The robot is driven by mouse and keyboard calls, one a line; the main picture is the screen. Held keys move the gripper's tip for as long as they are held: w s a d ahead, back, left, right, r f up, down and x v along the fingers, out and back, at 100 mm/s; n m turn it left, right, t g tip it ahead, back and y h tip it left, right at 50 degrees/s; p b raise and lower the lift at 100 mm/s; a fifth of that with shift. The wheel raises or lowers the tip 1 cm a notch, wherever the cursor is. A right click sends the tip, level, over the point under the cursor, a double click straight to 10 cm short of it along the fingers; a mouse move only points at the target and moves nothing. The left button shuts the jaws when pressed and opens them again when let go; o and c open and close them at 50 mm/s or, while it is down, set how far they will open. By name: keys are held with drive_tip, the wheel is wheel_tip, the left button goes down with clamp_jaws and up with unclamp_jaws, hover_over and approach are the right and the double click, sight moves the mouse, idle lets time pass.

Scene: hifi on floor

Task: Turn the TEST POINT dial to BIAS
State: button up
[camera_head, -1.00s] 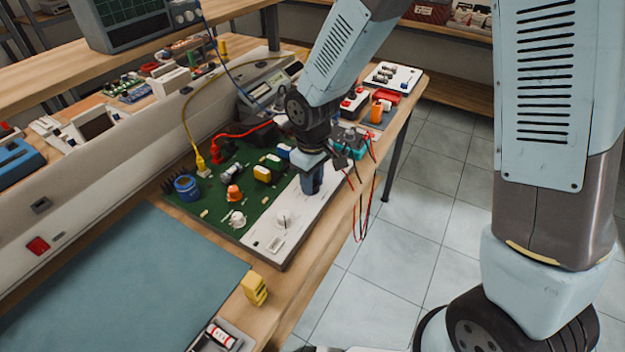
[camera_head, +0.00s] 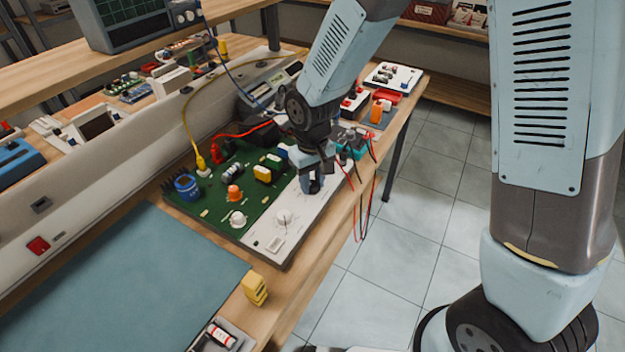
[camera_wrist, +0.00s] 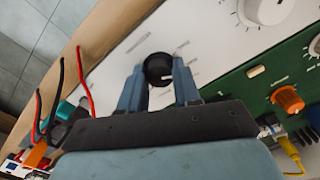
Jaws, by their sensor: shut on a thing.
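A black dial (camera_wrist: 157,66) with a white pointer mark sits on the white panel (camera_wrist: 195,30) of a green circuit board. My gripper (camera_wrist: 158,78) has its two blue fingers on either side of the dial, shut on it. In the wrist view, the pointer mark faces right and slightly down. Faint labels surround the dial, too small to read. In the head view my gripper (camera_head: 312,183) is low at the far part of the white panel (camera_head: 262,238), and the dial is mostly hidden between its fingers.
A white dial (camera_head: 284,216) sits nearer on the same panel. The green board (camera_head: 215,208) carries an orange knob (camera_head: 234,193) and other parts. Red and black leads (camera_head: 362,205) hang over the bench edge beside the gripper. A yellow block (camera_head: 254,288) stands in front.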

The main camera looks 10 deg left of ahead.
sight(312, 183)
drive_tip(key=o, duration=1.1)
drive_tip(key=shift+c, duration=0.2)
wheel_tip(312, 183, up, 14)
drive_tip(key=shift+f, duration=0.15)
